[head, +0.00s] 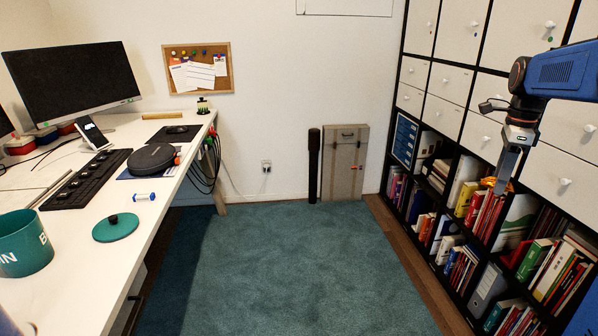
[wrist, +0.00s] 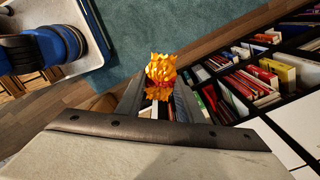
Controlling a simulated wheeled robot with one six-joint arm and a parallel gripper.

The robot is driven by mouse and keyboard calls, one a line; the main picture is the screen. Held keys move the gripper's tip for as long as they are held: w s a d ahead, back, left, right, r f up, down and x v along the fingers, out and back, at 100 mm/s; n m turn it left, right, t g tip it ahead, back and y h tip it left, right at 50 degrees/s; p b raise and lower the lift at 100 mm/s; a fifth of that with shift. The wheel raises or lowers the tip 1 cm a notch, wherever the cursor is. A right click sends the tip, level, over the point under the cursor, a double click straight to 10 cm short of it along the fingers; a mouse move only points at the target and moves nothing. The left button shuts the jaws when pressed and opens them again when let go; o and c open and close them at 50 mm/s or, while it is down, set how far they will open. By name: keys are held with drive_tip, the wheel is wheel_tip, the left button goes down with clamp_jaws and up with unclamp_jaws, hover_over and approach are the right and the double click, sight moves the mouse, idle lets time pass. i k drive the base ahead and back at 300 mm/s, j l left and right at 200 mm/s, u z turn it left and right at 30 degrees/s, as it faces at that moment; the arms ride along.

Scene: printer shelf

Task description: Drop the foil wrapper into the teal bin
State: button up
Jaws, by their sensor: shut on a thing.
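My gripper (head: 507,181) is at the right in the head view, pointing down in front of the shelf. It is shut on the foil wrapper (wrist: 161,72), a crumpled orange-gold piece between the fingertips in the wrist view. The wrapper also shows as a small orange bit at the fingertips in the head view (head: 488,182). The teal bin (head: 24,245) stands on the white desk at the lower left, far from my gripper, with white letters on its side. A round teal lid (head: 116,228) with a dark knob lies beside it on the desk. The bin's inside is partly visible.
The desk (head: 95,268) also holds a keyboard (head: 88,178), a monitor (head: 72,82), a dark round case (head: 152,159) and a small blue-and-white roll (head: 145,197). The black shelf (head: 437,190) with books fills the right. The teal carpet (head: 290,265) between is clear.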

sight(32, 260)
drive_tip(key=i+u, duration=0.3)
drive_tip(key=u, duration=0.15)
drive_tip(key=i+l+u, duration=0.2)
drive_tip(key=u, duration=0.25)
drive_tip(key=i+l+u, duration=0.3)
drive_tip(key=u, duration=0.15)
drive_tip(key=l+u, duration=0.15)
drive_tip(key=u, duration=0.25)
drive_tip(key=i+l+u, duration=0.1)
drive_tip(key=u, duration=0.3)
drive_tip(key=l+u, duration=0.5)
drive_tip(key=u, duration=0.3)
drive_tip(key=i+l+u, duration=0.2)
drive_tip(key=i+u, duration=0.2)
